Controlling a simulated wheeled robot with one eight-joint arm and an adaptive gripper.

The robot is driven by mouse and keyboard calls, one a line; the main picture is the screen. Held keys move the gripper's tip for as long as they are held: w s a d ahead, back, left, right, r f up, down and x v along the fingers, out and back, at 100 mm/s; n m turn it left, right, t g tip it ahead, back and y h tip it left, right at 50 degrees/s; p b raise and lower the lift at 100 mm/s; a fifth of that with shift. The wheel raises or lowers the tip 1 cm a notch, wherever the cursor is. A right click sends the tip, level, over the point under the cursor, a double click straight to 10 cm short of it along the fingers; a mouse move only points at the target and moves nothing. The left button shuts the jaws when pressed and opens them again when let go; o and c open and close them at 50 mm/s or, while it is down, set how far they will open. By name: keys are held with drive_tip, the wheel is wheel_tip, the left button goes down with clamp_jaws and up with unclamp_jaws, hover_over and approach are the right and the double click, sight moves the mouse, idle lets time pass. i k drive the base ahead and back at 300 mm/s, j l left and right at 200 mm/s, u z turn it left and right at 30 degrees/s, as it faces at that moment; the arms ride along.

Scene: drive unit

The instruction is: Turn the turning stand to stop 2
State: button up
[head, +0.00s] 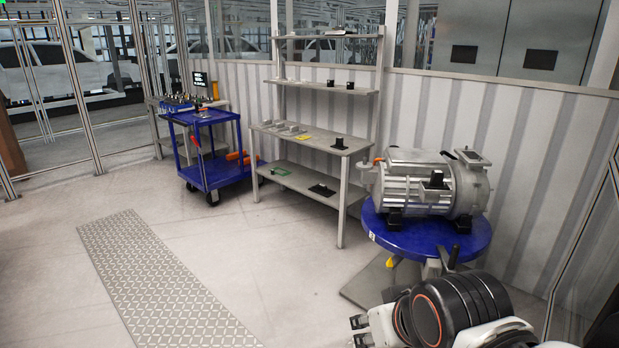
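The turning stand (425,243) is a round blue top on a grey support at the right. A large silver drive unit (425,185) lies on it, with an orange part at its left end. A small white mark (372,236) shows on the rim's left side. A small yellow part (392,262) shows below the rim. A dark, handle-like part (453,257) stands at the front rim. My gripper (360,331) is at the bottom, left of my arm, in front of and below the stand. Its two dark tips are apart, with nothing visible between them. Part of the stand's support is hidden by my arm.
A grey shelf bench (310,140) with small parts stands left of the stand. A blue cart (203,118) stands further left. A patterned floor strip (160,280) runs along the open floor. A ribbed wall (510,140) is close behind the stand.

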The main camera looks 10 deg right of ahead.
sight(411, 222)
drive_tip(key=i+j+z, duration=0.15)
drive_tip(key=i+z, duration=0.3)
drive_tip(key=i+j+z, duration=0.2)
drive_tip(key=z, duration=0.25)
drive_tip(key=i+j+z, duration=0.25)
drive_tip(key=j+z, duration=0.2)
drive_tip(key=i+z, duration=0.2)
drive_tip(key=z, duration=0.15)
drive_tip(key=i+j+z, duration=0.1)
drive_tip(key=z, duration=0.25)
drive_tip(key=i+j+z, duration=0.2)
drive_tip(key=z, duration=0.15)
drive_tip(key=i, duration=0.1)
